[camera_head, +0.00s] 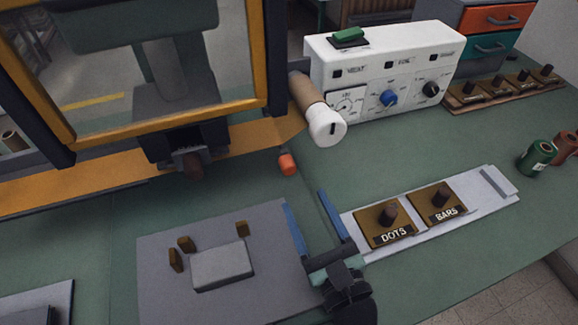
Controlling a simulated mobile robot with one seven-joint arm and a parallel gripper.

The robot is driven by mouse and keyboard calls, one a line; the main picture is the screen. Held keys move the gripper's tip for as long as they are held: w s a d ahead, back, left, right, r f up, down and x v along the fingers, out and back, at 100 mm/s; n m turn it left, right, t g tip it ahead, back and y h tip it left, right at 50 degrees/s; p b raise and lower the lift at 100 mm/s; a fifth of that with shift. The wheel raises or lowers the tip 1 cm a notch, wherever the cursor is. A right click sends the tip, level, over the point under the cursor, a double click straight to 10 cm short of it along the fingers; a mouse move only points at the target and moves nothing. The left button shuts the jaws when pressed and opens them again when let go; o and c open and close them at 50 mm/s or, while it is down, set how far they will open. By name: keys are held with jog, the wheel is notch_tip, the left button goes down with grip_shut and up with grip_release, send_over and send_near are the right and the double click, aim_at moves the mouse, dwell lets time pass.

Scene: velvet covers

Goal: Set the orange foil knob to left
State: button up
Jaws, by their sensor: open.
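A white control box (385,70) stands at the back right. Its front has a white dial (346,106) at left, a blue knob (389,98) in the middle and a black knob (431,89) at right. A small label above the blue knob seems to read FOIL. I see no orange knob on the box. A small orange cylinder (287,164) lies or hangs by the press's orange beam; what it is, I cannot tell. My gripper (303,198) is open and empty, its blue fingers pointing away over the bench, well short of the box.
A brown roll with a white end cap (326,125) juts out left of the box. A pale tray (480,205) with DOTS and BARS blocks lies right of my gripper. A grey plate (165,265) is at left. Spools (537,155) stand far right. Green bench lies clear before the box.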

aim_at(291, 172)
jog(key=x, duration=0.9)
jog(key=shift+a, duration=0.1)
grip_shut()
dwell(1.1)
